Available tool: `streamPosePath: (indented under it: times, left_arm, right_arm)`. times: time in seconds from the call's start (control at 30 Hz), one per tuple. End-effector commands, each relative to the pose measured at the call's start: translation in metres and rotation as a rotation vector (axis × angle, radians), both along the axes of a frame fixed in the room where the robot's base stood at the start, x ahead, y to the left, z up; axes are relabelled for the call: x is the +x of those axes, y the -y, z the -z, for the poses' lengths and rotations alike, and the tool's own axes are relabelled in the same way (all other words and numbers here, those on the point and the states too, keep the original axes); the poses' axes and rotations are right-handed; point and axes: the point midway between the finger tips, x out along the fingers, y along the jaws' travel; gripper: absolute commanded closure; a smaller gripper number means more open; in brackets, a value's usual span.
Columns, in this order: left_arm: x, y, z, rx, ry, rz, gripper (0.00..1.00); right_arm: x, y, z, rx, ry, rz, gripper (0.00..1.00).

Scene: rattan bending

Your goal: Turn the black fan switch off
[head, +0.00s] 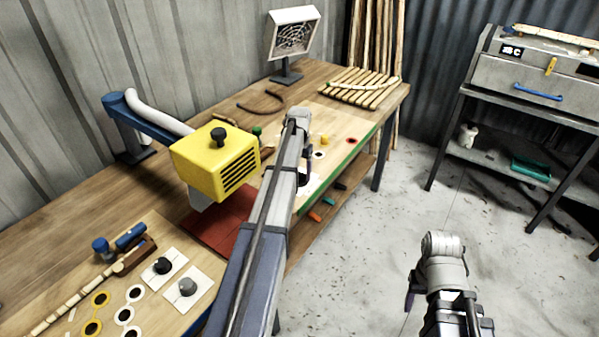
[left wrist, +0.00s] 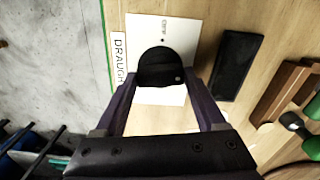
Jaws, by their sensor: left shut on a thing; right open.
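In the left wrist view the black fan switch (left wrist: 160,68) is a round knob on a white plate (left wrist: 190,32). A label partly reading "DRAUGH" (left wrist: 119,58) is beside the plate. My left gripper (left wrist: 162,82) is shut on the knob, one purple finger on each side. In the head view my left gripper (head: 305,168) is over the far part of the bench; the arm and fingers hide the knob, and a bit of white plate (head: 309,188) shows below. My right gripper (head: 411,297) is open and empty over the floor, at the lower right, partly hidden by its wrist.
A fan-like box with a grille (head: 293,38) stands at the bench's back. A yellow slotted box (head: 215,158) is left of my left arm. Two other knobs (head: 162,265) on white plates are at the near left. A slatted rattan piece (head: 360,86) lies at the far end.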

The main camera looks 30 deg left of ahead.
Motion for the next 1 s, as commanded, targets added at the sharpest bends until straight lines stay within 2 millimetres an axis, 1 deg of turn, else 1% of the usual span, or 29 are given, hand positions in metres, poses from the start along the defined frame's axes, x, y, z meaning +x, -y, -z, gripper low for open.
streamPosePath:
  times: [1.0]
  left_arm:
    - [-0.0001, 0.0000, 0.0000, 0.000, 0.000, -0.956, 0.83]
  right_arm:
    - [0.0000, 0.0000, 0.0000, 0.000, 0.000, 0.000, 0.46]
